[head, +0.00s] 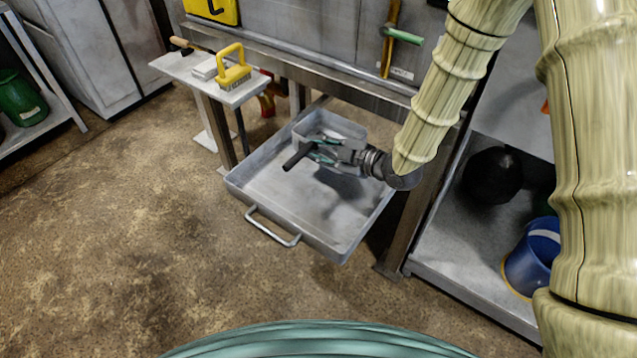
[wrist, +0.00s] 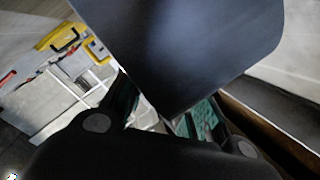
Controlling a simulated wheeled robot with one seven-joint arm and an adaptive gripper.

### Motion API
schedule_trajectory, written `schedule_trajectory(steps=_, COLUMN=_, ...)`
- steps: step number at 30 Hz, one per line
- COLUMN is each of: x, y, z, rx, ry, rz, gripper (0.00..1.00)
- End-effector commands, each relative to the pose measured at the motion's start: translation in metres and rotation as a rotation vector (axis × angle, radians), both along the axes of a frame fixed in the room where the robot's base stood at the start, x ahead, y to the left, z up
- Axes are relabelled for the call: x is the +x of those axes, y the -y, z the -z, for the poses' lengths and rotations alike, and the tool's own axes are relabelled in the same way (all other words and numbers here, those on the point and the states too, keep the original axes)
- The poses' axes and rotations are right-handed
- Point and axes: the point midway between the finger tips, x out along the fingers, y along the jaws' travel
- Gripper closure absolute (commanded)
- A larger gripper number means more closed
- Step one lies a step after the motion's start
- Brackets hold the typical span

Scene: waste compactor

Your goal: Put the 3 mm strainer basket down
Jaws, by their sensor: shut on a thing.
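I cannot tell whether the basket touches the tray floor.
The tray has a bar handle (head: 272,228) at its front and bare floor in its front half. A small side table (head: 240,95) with a yellow-handled brush (head: 234,70) stands at the left. A shelf with a blue bucket (head: 532,255) is at the right. The floor is clear.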

Motion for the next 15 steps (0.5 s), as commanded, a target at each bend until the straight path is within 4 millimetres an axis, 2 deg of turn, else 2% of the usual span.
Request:
schedule_trajectory(steps=5, x=0.0, y=-0.002, z=0.018, rx=0.0, ry=-0.001, rz=-0.011, gripper=1.0)
schedule_trajectory(steps=10, x=0.0, y=-0.002, z=0.045, rx=0.001, ry=-0.001, rz=-0.01, gripper=1.0)
schedule_trajectory(steps=15, x=0.0, y=-0.002, z=0.061, rx=0.0, ry=0.001, rz=-0.009, gripper=1.0)
